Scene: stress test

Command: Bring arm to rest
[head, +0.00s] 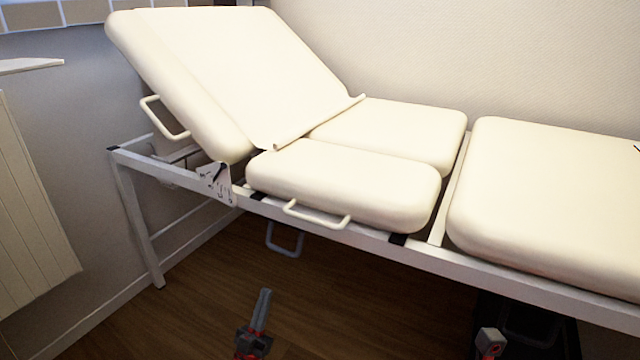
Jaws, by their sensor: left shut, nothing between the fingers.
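My left gripper (264,293) shows at the bottom of the head view, left of centre. It is dark grey with red parts near its base. Its fingers are together and point up the picture, with nothing between them. It shows against the brown wooden floor, apart from the couch.
A cream padded couch (345,186) on a white metal frame (330,238) spans the view, its left backrest raised. A radiator (30,200) is at the left wall. Wooden floor (190,310) is clear at lower left.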

